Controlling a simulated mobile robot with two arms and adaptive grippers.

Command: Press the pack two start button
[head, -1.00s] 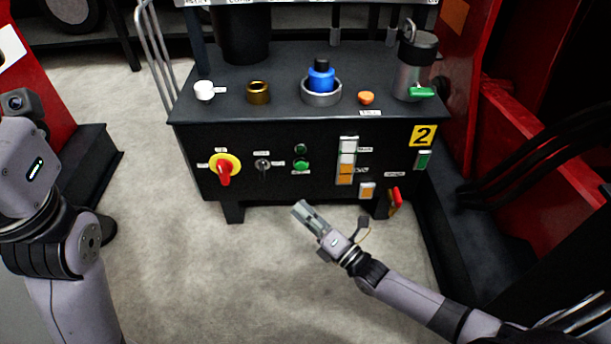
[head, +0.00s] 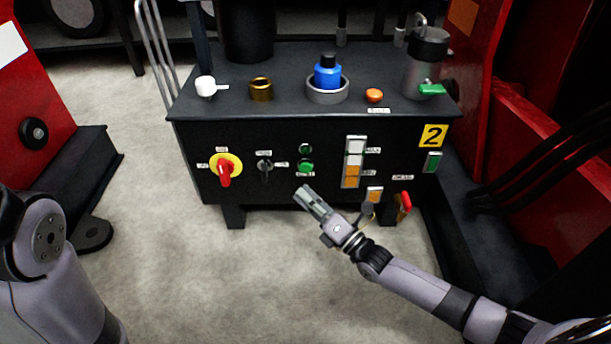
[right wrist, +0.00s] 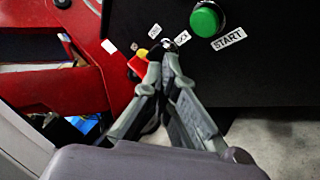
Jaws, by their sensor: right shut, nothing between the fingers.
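The black cabinet (head: 330,130) marked with a yellow "2" plate (head: 433,136) has a round green button (head: 306,167) on its front. In the right wrist view this green button (right wrist: 207,20) sits at the top, above a label reading START (right wrist: 228,38). My right gripper (head: 302,193) is shut and empty. Its fingertips are just below the green button in the head view; in the right wrist view they are left of it and below it. No contact shows. My left arm is at the left edge and its gripper is out of view.
A red rotary switch on a yellow disc (head: 225,169) and a key switch (head: 265,168) are left of the button. A stacked white and orange indicator (head: 354,160) is right of it. A red lever (head: 406,201) protrudes lower right. Open floor lies in front.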

